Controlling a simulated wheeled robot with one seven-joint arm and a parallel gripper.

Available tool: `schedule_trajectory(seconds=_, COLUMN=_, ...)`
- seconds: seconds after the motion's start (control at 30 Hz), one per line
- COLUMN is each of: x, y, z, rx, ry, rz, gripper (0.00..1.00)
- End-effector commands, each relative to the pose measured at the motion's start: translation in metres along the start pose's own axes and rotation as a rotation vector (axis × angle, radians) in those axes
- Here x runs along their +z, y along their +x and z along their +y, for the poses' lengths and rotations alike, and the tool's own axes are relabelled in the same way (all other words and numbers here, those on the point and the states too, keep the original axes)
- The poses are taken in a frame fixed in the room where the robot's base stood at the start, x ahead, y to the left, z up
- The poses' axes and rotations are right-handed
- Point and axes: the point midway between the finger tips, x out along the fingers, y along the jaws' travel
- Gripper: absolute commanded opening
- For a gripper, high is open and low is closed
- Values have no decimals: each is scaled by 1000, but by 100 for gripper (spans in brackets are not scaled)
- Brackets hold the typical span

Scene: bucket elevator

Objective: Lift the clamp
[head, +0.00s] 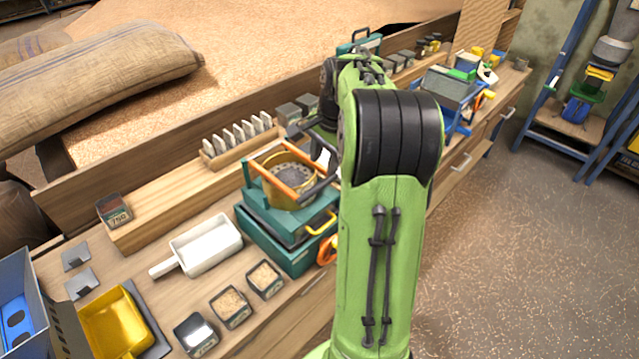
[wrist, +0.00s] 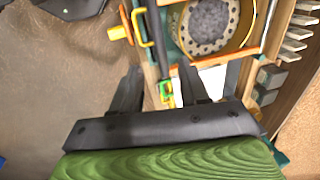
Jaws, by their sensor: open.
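The clamp (head: 273,178) appears to be the frame of orange bars around a round brass pan (head: 290,192) on the teal machine (head: 280,245). A dark crossbar (head: 320,187) joins the near ends of the bars. In the wrist view an orange bar (wrist: 235,54) runs past the pan, and the dark crossbar (wrist: 156,40) lies beyond my fingertips, roughly in line with the gap. My gripper (wrist: 162,72) is open and empty. I cannot tell if a finger touches the crossbar. In the head view my arm hides most of my gripper.
A white scoop (head: 205,245), small sample boxes (head: 230,307) and a yellow tray (head: 115,325) lie on the bench to the left. A rack of upright plates (head: 240,140) stands behind the machine. A blue-framed device (head: 455,90) is farther along. Floor (head: 510,240) is clear at right.

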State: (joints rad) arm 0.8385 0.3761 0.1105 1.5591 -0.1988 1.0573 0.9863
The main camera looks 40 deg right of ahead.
Motion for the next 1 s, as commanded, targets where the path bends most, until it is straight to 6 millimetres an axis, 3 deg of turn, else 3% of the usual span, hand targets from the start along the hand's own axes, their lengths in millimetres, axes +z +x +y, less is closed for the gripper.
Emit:
schedule_trajectory(seconds=0.1, x=1, y=33, z=1, rx=4, ry=-1, rz=-3, gripper=44)
schedule_trajectory(seconds=0.3, x=1, y=72, z=1, rx=2, ry=-1, rz=-1, gripper=44)
schedule_trajectory(seconds=0.43, x=0, y=83, z=0, rx=0, ry=-1, rz=1, gripper=44)
schedule_trajectory(seconds=0.67, x=0, y=84, z=0, rx=-1, ry=-2, rz=2, gripper=44)
schedule_trajectory(seconds=1.0, x=0, y=84, z=0, rx=-1, ry=-2, rz=1, gripper=0)
